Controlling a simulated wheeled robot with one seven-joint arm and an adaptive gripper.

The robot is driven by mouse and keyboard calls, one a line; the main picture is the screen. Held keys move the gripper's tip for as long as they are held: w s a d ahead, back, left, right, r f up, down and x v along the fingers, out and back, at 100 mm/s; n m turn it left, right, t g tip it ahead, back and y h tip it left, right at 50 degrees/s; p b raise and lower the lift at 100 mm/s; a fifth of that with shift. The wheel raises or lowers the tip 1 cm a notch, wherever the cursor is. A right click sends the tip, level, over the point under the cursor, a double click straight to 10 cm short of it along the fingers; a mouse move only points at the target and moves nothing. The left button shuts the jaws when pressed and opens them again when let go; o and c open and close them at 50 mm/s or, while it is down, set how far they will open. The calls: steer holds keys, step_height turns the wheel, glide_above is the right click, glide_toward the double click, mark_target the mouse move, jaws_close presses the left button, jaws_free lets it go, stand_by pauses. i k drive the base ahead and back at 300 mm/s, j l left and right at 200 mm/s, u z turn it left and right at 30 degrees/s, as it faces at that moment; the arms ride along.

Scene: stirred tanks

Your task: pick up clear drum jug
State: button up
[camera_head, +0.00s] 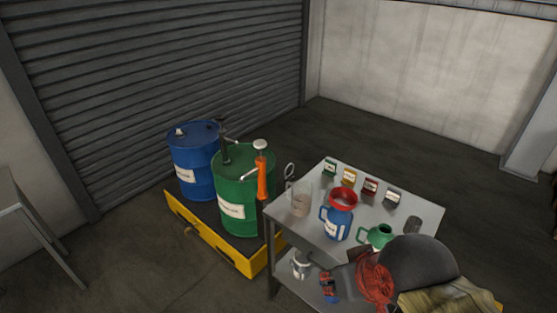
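The clear jug (300,198) stands upright on the left part of the grey metal table, near its left edge. It is see-through, with a handle on its left side. A blue jug (338,224) with a red funnel (342,198) in its top stands just right of and nearer than the clear jug. A green jug (379,237) stands farther right. I cannot make out my gripper in this view. Nothing visible touches the clear jug.
Small labelled cards (349,177) line the table's back. A dark dome (416,262) and red tangled material (374,283) crowd the front right. A blue drum (193,160) and green drum (240,190) stand left on a yellow-edged pallet (212,238); an orange-handled pump (263,172) rises near the table.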

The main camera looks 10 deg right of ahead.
mark_target(301, 200)
steer(key=i+j+u, duration=0.25)
steer(key=i, duration=0.3)
steer(key=i+j+u, duration=0.1)
steer(key=i+u, duration=0.15)
steer(key=i, duration=0.3)
